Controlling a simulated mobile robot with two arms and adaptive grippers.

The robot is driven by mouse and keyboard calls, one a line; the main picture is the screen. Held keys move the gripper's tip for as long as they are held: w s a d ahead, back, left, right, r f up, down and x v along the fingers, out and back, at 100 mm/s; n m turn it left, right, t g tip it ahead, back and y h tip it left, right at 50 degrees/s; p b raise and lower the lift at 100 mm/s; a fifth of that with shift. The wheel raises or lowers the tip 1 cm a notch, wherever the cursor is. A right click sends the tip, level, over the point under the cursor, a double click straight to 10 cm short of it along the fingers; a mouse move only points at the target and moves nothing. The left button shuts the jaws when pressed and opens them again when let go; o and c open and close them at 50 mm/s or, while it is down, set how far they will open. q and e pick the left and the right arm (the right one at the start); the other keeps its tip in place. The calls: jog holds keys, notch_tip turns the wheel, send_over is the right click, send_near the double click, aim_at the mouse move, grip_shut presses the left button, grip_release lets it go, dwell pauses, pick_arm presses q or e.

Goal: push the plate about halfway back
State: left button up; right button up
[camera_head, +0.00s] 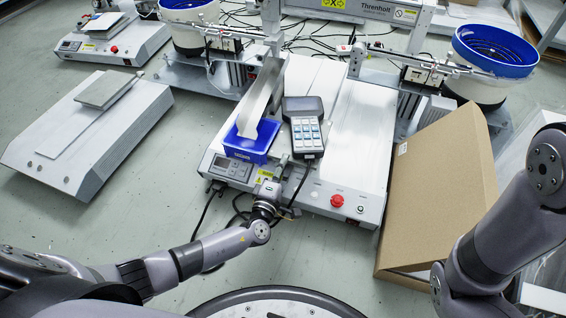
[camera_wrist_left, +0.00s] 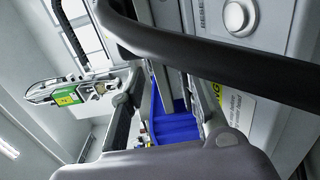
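The machine in front of me has a pale flat bed; a light grey plate (camera_head: 345,100) appears to lie along it, though its outline is hard to tell from the bed. My left gripper (camera_head: 277,178) is at the machine's front edge, beside the blue tray (camera_head: 250,142) and below the handheld keypad unit (camera_head: 304,128). In the left wrist view its two fingers (camera_wrist_left: 165,112) stand apart, with blue tray surface showing between and beyond them. Contact with the plate cannot be seen. My right arm shows at the right, but its gripper is out of view.
A slanted metal strip (camera_head: 262,95) rises from the blue tray. A red button (camera_head: 337,201) sits on the machine's front. Another machine (camera_head: 85,130) stands left, with bare floor between. Blue-rimmed bowl feeders stand behind.

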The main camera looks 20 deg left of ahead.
pick_arm(q)
grip_shut()
dwell(0.8)
